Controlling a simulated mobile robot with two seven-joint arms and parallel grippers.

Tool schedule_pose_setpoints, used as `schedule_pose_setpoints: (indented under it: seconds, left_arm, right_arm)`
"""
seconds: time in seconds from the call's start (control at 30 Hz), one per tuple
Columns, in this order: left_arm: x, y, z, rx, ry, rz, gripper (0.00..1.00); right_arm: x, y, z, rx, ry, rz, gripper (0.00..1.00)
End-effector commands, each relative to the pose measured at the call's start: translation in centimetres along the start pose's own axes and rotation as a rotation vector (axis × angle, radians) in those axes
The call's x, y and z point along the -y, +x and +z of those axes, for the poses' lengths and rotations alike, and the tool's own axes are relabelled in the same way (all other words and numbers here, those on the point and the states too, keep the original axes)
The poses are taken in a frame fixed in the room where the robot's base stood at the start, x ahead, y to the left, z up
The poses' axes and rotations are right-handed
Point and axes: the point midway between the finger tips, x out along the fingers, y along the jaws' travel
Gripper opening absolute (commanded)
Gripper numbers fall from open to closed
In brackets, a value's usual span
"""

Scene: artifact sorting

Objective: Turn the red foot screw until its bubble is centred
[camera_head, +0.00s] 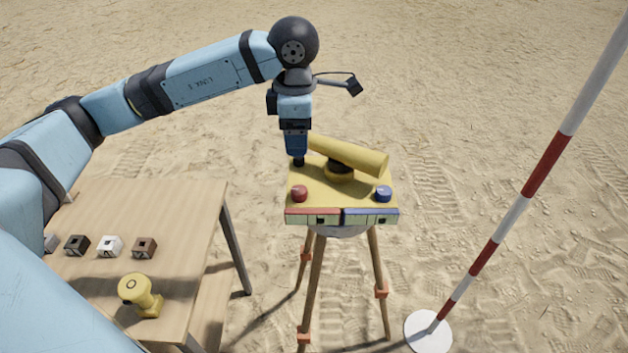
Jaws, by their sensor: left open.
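The yellow surveying level (345,155) sits on a yellow base plate (342,199) on top of a wooden tripod (312,285). The red foot screw (299,194) is at the plate's front left corner, and the blue foot screw (383,194) is at its front right. A red strip (312,216) and a blue strip (370,217) run along the plate's front edge, each with a small dark mark; the bubbles are too small to read. My left gripper (298,160) points down over the plate's back left part, behind the red screw and apart from it. My right gripper is out of view.
A wooden table (190,205) at the left holds several small blocks, among them a white block (110,246) and a brown block (145,248), and a yellow instrument (140,295). A red-and-white pole (510,215) stands in a white round base (428,333) at the right.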

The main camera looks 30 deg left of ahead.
Motion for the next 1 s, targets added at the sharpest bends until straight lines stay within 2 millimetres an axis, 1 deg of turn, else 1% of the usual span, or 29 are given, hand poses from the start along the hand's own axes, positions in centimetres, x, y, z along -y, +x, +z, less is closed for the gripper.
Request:
schedule_pose_setpoints:
  seconds: [0.07,0.17,0.4,0.6,0.7,0.8,1.0]
  left_arm:
    - [0.0,0.6,-0.1,-0.004,0.0,0.0,0.63]
    - [0.1,2.1,-0.1,-0.005,0.001,-0.003,0.63]
    - [0.1,7.2,0.0,-0.003,0.0,-0.006,0.63]
    - [0.1,11.0,0.0,-0.002,0.0,-0.005,0.63]
    - [0.1,12.2,0.1,0.0,0.0,-0.005,0.63]
    - [0.1,13.1,0.1,0.001,0.001,-0.004,0.63]
    - [0.1,13.6,0.1,0.001,0.001,-0.003,0.63]
  right_arm:
    - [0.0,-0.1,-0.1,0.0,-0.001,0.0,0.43]
    - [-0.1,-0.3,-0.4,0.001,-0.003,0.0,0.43]
    - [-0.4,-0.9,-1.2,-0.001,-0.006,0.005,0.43]
    - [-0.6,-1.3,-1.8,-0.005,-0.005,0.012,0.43]
    - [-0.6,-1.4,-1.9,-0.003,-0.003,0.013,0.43]
    - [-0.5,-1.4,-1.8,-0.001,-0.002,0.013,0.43]
    - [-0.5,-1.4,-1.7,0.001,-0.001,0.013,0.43]
